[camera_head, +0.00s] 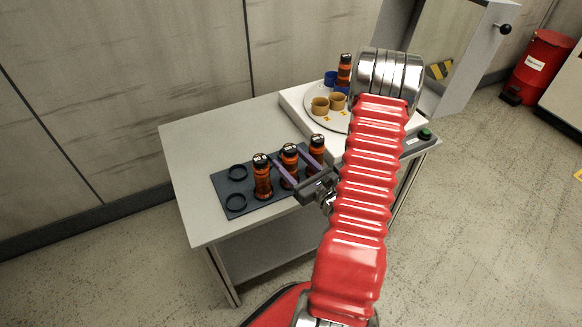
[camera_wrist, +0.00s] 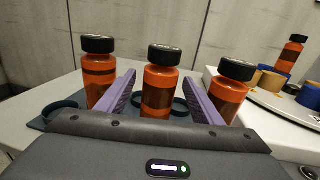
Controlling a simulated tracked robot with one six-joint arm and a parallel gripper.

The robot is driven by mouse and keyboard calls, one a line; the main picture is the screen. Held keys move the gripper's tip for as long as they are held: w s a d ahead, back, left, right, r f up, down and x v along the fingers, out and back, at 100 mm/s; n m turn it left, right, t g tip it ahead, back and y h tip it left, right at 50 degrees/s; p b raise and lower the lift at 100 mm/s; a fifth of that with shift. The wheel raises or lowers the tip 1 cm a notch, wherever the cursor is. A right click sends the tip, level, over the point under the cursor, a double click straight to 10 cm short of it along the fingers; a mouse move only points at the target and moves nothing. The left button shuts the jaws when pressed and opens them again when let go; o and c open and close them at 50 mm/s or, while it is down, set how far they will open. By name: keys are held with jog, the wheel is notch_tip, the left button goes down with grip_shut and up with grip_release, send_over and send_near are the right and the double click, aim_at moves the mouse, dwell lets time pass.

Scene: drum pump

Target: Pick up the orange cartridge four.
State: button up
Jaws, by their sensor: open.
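Three orange cartridges with black caps stand upright on a dark tray (camera_head: 213,184): a left one (camera_head: 262,180), a middle one (camera_head: 289,166) and a right one (camera_head: 317,148). I cannot read which is number four. My gripper (camera_wrist: 159,78) is open, its two purple fingers either side of the middle cartridge (camera_wrist: 160,95), with small gaps showing. The left cartridge (camera_wrist: 98,78) is outside the left finger. The right cartridge (camera_wrist: 229,97) is just outside the right finger. The gripper body hides the cartridges' lower ends in the wrist view.
A white unit with a round plate (camera_head: 312,119) stands at the right, holding tan cups (camera_head: 320,106), blue cups and another orange cartridge (camera_head: 344,72). The table's left part is clear. A red bin (camera_head: 540,66) stands far right.

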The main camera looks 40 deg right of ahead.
jog(key=shift+w+d+f, duration=0.1)
jog(key=shift+w+d, duration=0.05)
jog(key=shift+w, duration=0.95)
jog(key=shift+w+d, duration=0.1)
jog(key=shift+w, duration=0.95)
jog(key=shift+c, duration=0.5)
jog(key=c, duration=1.1)
jog(key=shift+c, duration=0.2)
notch_tip(320, 180, up, 10)
